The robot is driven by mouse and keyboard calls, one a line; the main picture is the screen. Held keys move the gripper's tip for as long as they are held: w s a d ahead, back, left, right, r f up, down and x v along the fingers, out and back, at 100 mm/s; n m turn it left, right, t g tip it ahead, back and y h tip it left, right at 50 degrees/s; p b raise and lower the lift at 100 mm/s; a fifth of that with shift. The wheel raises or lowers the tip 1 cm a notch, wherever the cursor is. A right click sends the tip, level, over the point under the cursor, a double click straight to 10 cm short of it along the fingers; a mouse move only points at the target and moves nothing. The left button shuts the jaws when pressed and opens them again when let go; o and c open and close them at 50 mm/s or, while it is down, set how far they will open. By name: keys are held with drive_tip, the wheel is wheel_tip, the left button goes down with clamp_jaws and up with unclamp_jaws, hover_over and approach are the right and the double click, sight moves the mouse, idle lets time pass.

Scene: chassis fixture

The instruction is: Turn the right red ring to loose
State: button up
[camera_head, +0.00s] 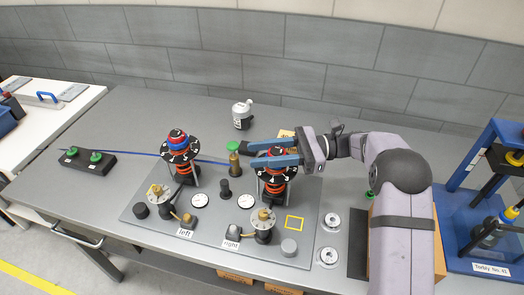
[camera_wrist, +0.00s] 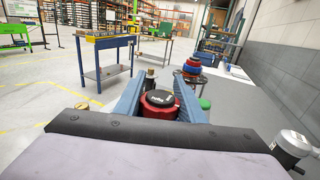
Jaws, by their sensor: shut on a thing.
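The right red ring (camera_wrist: 153,113) sits under a black cap (camera_wrist: 160,98) in the wrist view, between my two blue fingers. My gripper (camera_head: 251,153) reaches in from the right over the right unit and is shut on this ring; it also shows in the wrist view (camera_wrist: 160,95). In the head view the fingers hide most of the ring. Below them show the right unit's numbered black dial (camera_head: 275,185) and orange-red coils. The label "right" (camera_head: 231,244) lies on the plate in front. I cannot read the ring's loose or tight position.
A brass post (camera_head: 234,165) and a green knob (camera_head: 233,146) stand close to my fingertips. Gauges, knobs and valves crowd the grey plate (camera_head: 140,192).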

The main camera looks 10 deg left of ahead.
drive_tip(key=shift+g, duration=0.3)
drive_tip(key=o, duration=1.1)
drive_tip(key=shift+c, duration=0.2)
drive_tip(key=b+v, duration=0.2)
drive_tip(key=v, duration=0.4)
drive_tip(key=shift+w+d, duration=0.1)
drive_tip(key=shift+d, duration=0.2)
drive_tip(key=shift+w+d, duration=0.1)
drive_tip(key=shift+d, duration=0.25)
